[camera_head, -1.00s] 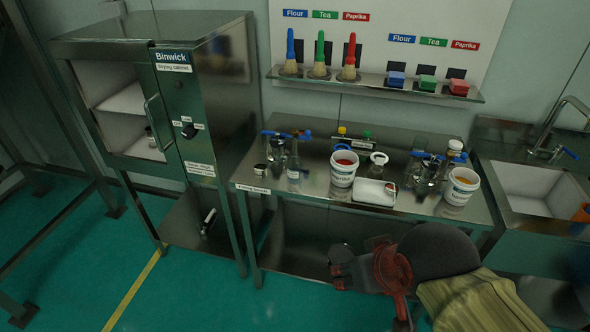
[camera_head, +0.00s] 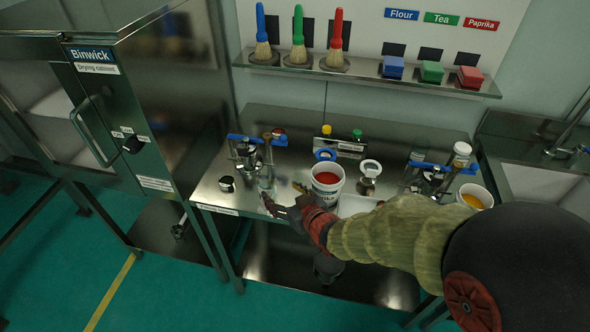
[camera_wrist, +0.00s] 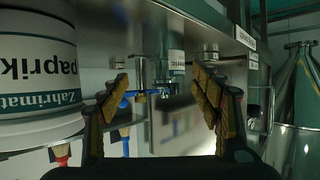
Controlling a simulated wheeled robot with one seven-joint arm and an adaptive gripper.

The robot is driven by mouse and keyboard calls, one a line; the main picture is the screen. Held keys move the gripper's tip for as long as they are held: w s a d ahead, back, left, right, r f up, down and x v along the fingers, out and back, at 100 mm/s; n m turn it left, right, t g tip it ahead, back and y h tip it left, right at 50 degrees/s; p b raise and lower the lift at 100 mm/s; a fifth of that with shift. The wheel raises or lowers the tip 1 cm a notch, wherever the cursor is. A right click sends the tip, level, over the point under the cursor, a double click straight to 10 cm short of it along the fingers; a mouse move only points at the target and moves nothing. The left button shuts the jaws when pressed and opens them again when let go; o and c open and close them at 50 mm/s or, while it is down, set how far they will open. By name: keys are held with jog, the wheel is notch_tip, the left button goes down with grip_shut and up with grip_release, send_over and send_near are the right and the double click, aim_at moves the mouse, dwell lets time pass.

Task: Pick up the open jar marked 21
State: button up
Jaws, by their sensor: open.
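A clear glass jar (camera_head: 266,184) stands upright near the table's front edge, left of the white paprika tub. I cannot read a 21 on it. My gripper (camera_head: 280,200) is at the table's front edge, just to the right of this jar. In the wrist view, which is upside down, my gripper's padded fingers (camera_wrist: 160,88) are spread wide. A jar with a white label (camera_wrist: 177,64) appears ahead between them, apart from both; its number is too small to read. Nothing is held.
The paprika tub (camera_head: 327,180) stands close beside my gripper and also fills the wrist view's left side (camera_wrist: 38,65). A small dark pot (camera_head: 227,184) is left of the jar. A blue-handled device (camera_head: 247,150) stands behind it. The drying cabinet (camera_head: 130,100) is at left.

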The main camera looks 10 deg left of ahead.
aim_at(274, 188)
jog(key=shift+x, duration=0.75)
jog(key=shift+w+a+f+y+b, duration=0.3)
jog(key=shift+w+a+f+b, duration=0.2)
jog(key=shift+a, duration=0.15)
jog(key=shift+a+b+x, duration=0.15)
jog(key=shift+b+x, duration=0.4)
jog(key=shift+x, duration=0.8)
jog(key=shift+a+b+x, duration=0.15)
jog(key=shift+b+x, duration=0.35)
jog(key=shift+x, duration=0.8)
jog(key=shift+s+r, duration=0.15)
jog(key=shift+r, duration=0.1)
jog(key=shift+c, duration=0.6)
jog(key=c, duration=1.1)
